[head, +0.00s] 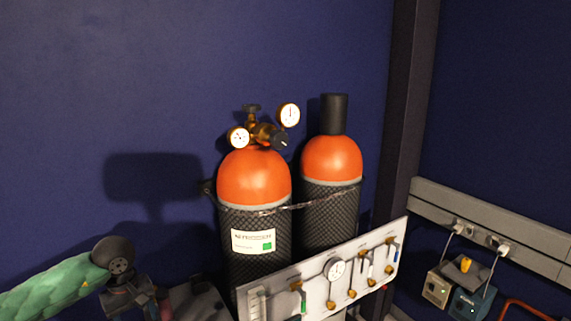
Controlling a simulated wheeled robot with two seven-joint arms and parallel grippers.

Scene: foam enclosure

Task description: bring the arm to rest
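My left arm, in a pale green cover (55,285), comes in at the lower left. Its dark wrist joint (114,256) is against the blue wall behind. My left gripper (130,298) is a dark shape at the bottom edge, partly cut off. Its fingertips cannot be made out, and I see nothing clearly held. It is left of the gas cylinders and apart from them in the picture. My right gripper is not in view.
Two orange-topped gas cylinders (254,178) (331,160) stand chained at the wall, one with a gauged regulator (262,130). A white valve panel (320,283) stands in front. Small boxes (437,288) (472,303) sit at the right. The upper left is clear.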

